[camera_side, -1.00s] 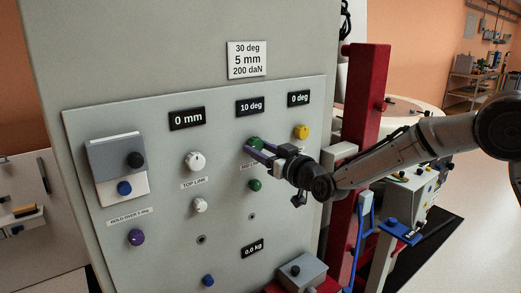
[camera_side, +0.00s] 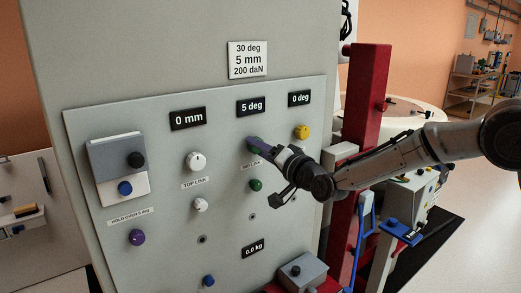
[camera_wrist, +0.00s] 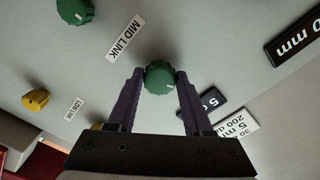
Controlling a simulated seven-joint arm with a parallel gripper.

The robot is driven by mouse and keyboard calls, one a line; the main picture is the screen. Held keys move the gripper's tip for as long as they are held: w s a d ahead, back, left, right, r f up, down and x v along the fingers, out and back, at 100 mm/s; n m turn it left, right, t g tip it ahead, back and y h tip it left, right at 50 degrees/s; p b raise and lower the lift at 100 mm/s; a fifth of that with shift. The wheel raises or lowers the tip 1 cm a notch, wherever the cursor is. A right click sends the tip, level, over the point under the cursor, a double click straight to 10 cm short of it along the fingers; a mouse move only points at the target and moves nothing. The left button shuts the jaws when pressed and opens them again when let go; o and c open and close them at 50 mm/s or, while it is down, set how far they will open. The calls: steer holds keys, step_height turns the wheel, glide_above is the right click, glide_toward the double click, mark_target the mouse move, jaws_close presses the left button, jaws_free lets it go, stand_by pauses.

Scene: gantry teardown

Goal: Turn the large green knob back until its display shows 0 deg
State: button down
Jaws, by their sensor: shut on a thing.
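The large green knob (camera_wrist: 159,78) sits between my gripper's two purple fingers in the wrist view, with a finger touching each side. My gripper is shut on the knob and rolled at a slant. The display (camera_side: 251,106) above the knob reads 5 deg. Part of the same display (camera_wrist: 210,98) shows in the wrist view, partly hidden behind a finger.
A smaller green knob (camera_side: 255,185) is just below my gripper. A yellow knob (camera_side: 301,132) is close at the right, under a 0 deg display (camera_side: 299,98). White knobs (camera_side: 195,162) are at the left. A red post (camera_side: 362,110) stands right of the panel.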

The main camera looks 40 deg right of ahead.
steer(key=shift+m, duration=2.2)
steer(key=shift+c, duration=1.5)
jaws_free()
steer(key=s, duration=1.4)
steer(key=shift+w, duration=0.1)
